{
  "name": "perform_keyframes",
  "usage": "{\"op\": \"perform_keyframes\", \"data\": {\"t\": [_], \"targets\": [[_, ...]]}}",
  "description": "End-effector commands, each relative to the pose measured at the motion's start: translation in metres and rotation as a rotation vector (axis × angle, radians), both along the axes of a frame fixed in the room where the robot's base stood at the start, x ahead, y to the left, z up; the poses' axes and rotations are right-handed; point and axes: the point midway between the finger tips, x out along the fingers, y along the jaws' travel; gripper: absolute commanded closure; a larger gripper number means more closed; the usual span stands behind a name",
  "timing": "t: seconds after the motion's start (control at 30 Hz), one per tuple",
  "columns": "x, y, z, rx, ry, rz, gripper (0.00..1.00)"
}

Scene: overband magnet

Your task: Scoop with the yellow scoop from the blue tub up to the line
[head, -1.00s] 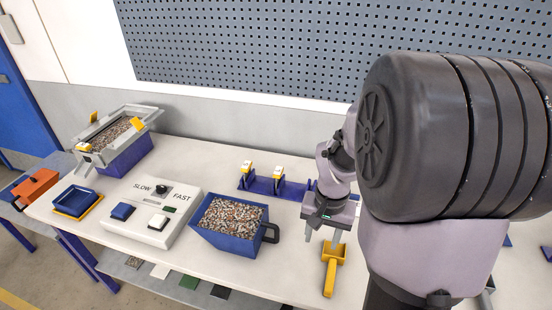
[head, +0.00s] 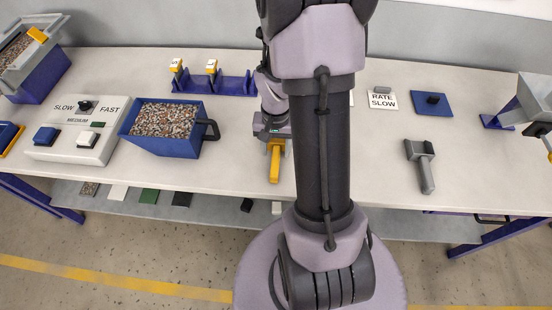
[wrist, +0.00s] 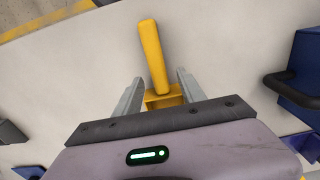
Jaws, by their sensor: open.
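The yellow scoop (head: 274,167) lies on the table to the right of the blue tub, with its handle toward the front edge. In the wrist view its handle (wrist: 151,50) points away from my gripper (wrist: 160,76). My gripper is open, with one finger on either side of the scoop; I cannot tell whether they touch it. The blue tub (head: 160,147) is full of mixed brown and grey bits and has a dark handle on its right. The tub also shows at the right edge of the wrist view (wrist: 304,60). I see no fill line.
A control box (head: 75,143) marked SLOW and FAST stands left of the tub. A purple rack (head: 215,84) with yellow-and-white pieces stands behind it. A grey tool (head: 424,165), a RATE SLOW card (head: 382,100) and a blue plate (head: 431,103) lie to the right, with bare table between.

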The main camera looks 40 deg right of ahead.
Motion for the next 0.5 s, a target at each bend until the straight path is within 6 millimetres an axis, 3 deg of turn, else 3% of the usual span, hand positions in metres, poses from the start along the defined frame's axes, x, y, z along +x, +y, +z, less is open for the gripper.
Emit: {"op": "perform_keyframes", "data": {"t": [0.03, 0.1, 0.27, 0.5], "targets": [[-0.0006, 0.0005, -0.0172, 0.002, 0.003, 0.0, 0.53], [-0.0005, 0.0002, -0.0244, 0.001, 0.001, 0.001, 0.53], [-0.0002, 0.0001, -0.0215, 0.0, 0.0, 0.0, 0.53], [-0.0002, 0.0001, -0.0212, 0.0, 0.0, 0.0, 0.96]]}}
